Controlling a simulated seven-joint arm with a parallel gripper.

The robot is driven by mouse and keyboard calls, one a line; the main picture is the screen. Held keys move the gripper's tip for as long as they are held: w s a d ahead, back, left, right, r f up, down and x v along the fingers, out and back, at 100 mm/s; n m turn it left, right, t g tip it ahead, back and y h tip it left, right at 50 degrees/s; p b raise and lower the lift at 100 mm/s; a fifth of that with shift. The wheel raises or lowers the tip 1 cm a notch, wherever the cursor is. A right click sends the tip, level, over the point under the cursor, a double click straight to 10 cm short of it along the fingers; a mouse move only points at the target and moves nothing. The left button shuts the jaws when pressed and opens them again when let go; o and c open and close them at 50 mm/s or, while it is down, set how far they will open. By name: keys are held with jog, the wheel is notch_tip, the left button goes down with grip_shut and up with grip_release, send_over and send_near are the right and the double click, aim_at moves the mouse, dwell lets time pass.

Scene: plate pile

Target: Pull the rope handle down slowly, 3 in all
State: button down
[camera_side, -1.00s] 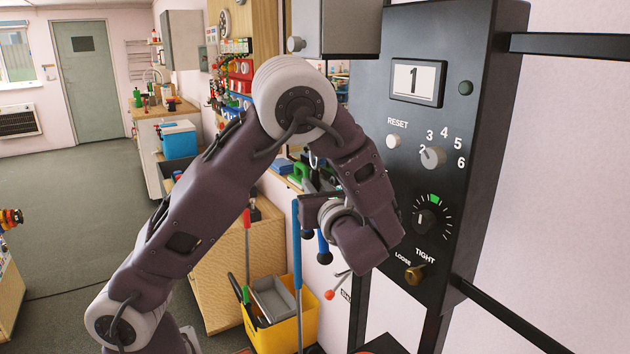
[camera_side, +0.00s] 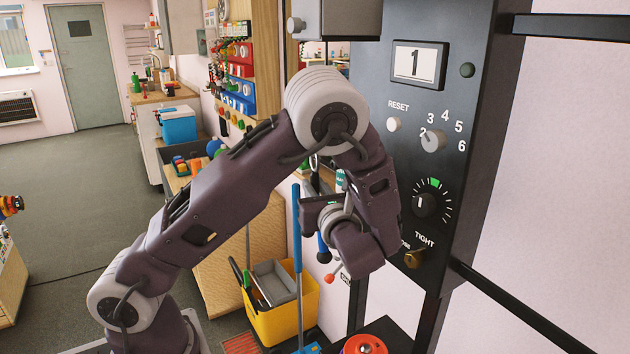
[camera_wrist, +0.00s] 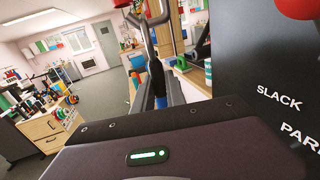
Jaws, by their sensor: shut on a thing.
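My gripper (camera_wrist: 157,92) is at the lower middle of the wrist view, its fingers closed around a dark grip (camera_wrist: 156,75) hanging below a metal loop (camera_wrist: 149,37). I take this for the rope handle; the rope itself is not clear. In the side view my gripper (camera_side: 322,195) is left of the black panel, partly hidden by my wrist, and the handle cannot be made out well. The counter display (camera_side: 418,64) on the panel reads 1.
The black panel (camera_side: 470,110) carries a reset button (camera_side: 394,125), a numbered selector (camera_side: 432,140), a dial with a green mark (camera_side: 424,204) and a brass knob (camera_side: 413,259). A yellow bucket (camera_side: 270,325) and a red knob (camera_side: 365,346) are below. Open floor is at left.

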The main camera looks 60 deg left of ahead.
jog(key=shift+f, duration=0.35)
jog(key=shift+f, duration=1.2)
jog(key=shift+f, duration=1.15)
jog(key=shift+r, duration=0.8)
